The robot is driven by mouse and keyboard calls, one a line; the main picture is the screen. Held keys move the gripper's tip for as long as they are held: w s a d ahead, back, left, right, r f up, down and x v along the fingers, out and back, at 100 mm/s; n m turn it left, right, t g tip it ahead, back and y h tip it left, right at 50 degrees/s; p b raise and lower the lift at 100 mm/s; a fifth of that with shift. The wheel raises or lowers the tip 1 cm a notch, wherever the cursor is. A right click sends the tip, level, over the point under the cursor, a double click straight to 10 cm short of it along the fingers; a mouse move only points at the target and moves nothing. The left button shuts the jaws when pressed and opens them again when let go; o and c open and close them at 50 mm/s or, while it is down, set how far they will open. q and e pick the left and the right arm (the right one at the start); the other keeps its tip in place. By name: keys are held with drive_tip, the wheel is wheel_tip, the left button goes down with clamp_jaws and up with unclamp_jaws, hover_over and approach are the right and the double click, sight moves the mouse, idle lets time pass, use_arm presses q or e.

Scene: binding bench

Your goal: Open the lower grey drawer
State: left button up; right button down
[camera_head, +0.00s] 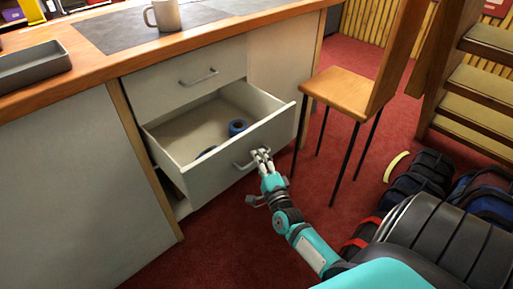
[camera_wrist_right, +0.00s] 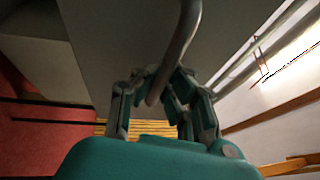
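The lower grey drawer (camera_head: 225,165) stands pulled well out of the bench, with its inside showing in the head view. Its bar handle (camera_head: 245,163) is on the front panel. My right gripper (camera_head: 262,155) is at this handle, and in the wrist view its fingers (camera_wrist_right: 160,88) are closed around the curved grey handle bar (camera_wrist_right: 182,35). The exact finger contact is partly hidden. A blue ring-shaped roll (camera_head: 237,127) lies in the drawer, and another blue item is mostly hidden behind the front panel. The upper drawer (camera_head: 185,80) is shut. My left gripper is not in view.
A wooden chair (camera_head: 345,92) stands just right of the open drawer. Dark bags (camera_head: 425,172) lie on the red floor (camera_head: 330,200) further right. A mug (camera_head: 166,14) and a grey tray (camera_head: 32,66) are on the bench top.

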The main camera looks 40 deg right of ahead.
drive_tip(key=shift+a+f, duration=0.1)
drive_tip(key=shift+f, duration=0.1)
drive_tip(key=c, duration=1.4)
unclamp_jaws()
drive_tip(key=shift+r, duration=0.1)
drive_tip(key=v, duration=1.2)
